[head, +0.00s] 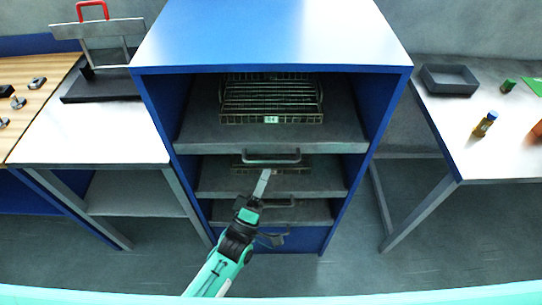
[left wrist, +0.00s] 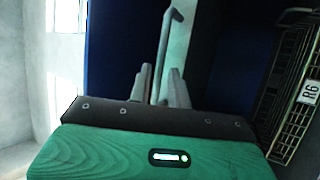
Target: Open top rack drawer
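The rack is a blue cabinet (head: 270,35) with grey drawers stacked inside. The top drawer (head: 195,133) holds a wire basket (head: 271,98) with a small label. Its bar handle (head: 271,157) runs across the front. My left gripper (head: 264,178) is just below this handle in the head view. In the left wrist view a grey handle bar (left wrist: 167,40) lies between the two fingers of the left gripper (left wrist: 162,72), with small gaps beside it, so the gripper looks open around it. Whether the fingers touch the bar is unclear. My right gripper is not in view.
Two lower drawers (head: 215,178) with handles sit below. A table on the left holds a grey stand (head: 100,88) with a red handle. The right table holds a dark tray (head: 449,80) and a small bottle (head: 485,124). The floor before the rack is free.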

